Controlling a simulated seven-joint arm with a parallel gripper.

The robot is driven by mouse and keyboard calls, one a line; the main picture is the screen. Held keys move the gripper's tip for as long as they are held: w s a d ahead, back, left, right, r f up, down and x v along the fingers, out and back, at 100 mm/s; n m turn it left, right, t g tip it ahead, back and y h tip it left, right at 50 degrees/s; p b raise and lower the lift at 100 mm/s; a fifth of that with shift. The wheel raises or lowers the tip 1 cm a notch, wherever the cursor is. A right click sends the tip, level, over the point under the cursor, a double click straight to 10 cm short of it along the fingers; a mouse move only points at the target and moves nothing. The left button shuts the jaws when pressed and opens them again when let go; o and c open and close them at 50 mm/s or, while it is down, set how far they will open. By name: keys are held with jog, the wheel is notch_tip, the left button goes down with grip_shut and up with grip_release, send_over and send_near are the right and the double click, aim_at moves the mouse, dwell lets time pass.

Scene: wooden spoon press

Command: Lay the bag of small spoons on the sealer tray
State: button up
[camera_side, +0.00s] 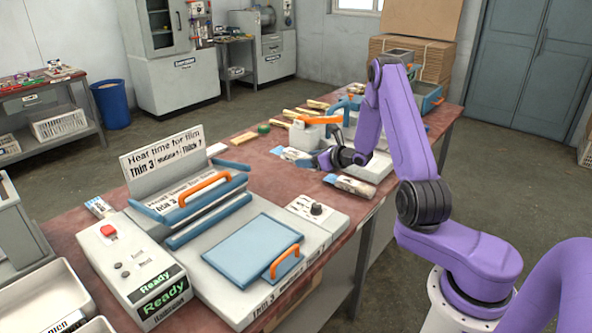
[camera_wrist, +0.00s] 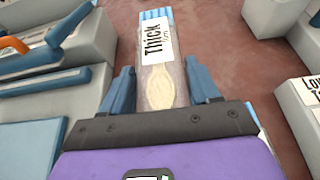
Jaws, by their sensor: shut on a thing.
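In the wrist view, a clear flat bag (camera_wrist: 160,60) with a "Thick film" label, blue stripes at its far end and a pale wooden spoon shape lies between my gripper's (camera_wrist: 160,88) two blue fingers. My gripper is shut on it. In the side view my gripper (camera_side: 323,161) is low over the table, to the right of and beyond the sealer. Whether the bag touches the table is unclear. The sealer tray (camera_side: 245,250) is a blue plate with an orange handle at the front. No bag shows on it.
Another bag (camera_side: 100,207) lies behind the sealer's control box (camera_side: 135,265), whose display reads "Ready". A sign (camera_side: 165,155) listing heat times stands behind the sealer. The knob box (camera_side: 317,209) stands right of the tray. A white machine (camera_side: 318,133) with an orange handle stands near my gripper.

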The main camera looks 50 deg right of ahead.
jog(key=w+f, duration=0.1)
jog(key=w+d, duration=0.1)
jog(key=w, duration=0.1)
jog(key=w+d+f, duration=0.1)
jog(key=w, duration=0.1)
jog(key=shift+w+d+f, duration=0.2)
jog(key=shift+w+f, duration=0.05)
jog(key=shift+f, duration=0.1)
send_over(294, 180)
notch_tip(294, 180, down, 6)
jog(key=shift+s+a+f, duration=0.1)
jog(key=shift+a, duration=0.05)
jog(key=shift+f, duration=1.4)
jog(key=shift+f, duration=0.1)
jog(key=o, duration=1)
